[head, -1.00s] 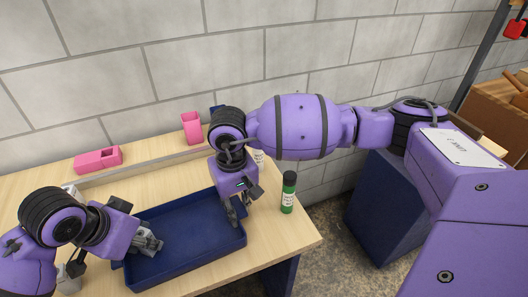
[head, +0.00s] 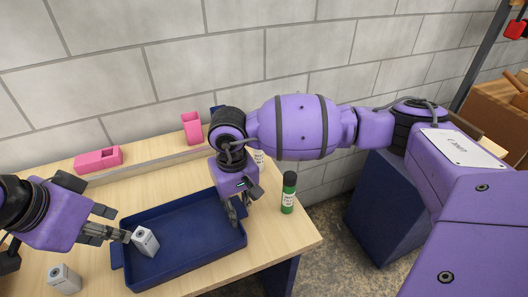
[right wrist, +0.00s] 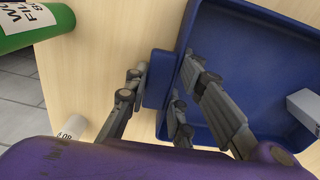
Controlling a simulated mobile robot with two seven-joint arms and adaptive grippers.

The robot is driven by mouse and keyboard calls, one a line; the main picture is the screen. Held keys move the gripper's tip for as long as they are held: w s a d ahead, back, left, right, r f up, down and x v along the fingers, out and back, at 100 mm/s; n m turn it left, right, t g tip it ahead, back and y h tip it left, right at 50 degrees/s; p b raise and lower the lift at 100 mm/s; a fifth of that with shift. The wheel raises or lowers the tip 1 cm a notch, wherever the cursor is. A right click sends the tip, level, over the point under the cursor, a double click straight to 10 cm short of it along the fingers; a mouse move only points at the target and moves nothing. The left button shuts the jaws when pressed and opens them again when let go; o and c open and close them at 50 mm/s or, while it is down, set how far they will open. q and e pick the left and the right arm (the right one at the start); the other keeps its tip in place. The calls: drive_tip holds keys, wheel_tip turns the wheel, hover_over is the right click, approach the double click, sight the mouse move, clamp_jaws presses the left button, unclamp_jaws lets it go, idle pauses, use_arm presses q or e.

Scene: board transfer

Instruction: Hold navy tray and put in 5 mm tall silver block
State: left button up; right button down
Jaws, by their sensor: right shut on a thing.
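The navy tray (head: 185,262) lies on the wooden table. A silver block (head: 146,241) with a dark mark on top stands in the tray's left part; it also shows at the right edge of the right wrist view (right wrist: 304,106). My left gripper (head: 118,224) is open just left of this block, its fingers apart over the tray's left edge. My right gripper (head: 238,216) is shut on the tray's right side; in the right wrist view its fingers (right wrist: 158,95) straddle the tray's edge piece (right wrist: 156,78). Writing on the block is too small to read.
Another silver block (head: 65,279) stands on the table at front left. A green bottle (head: 288,192) stands right of the tray near the table's edge. Two pink containers (head: 98,160) (head: 192,127) and a rail are at the back. A white labelled item (head: 258,158) is partly hidden.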

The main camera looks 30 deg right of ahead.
drive_tip(key=c, duration=1.4)
unclamp_jaws()
wheel_tip(320, 180, up, 12)
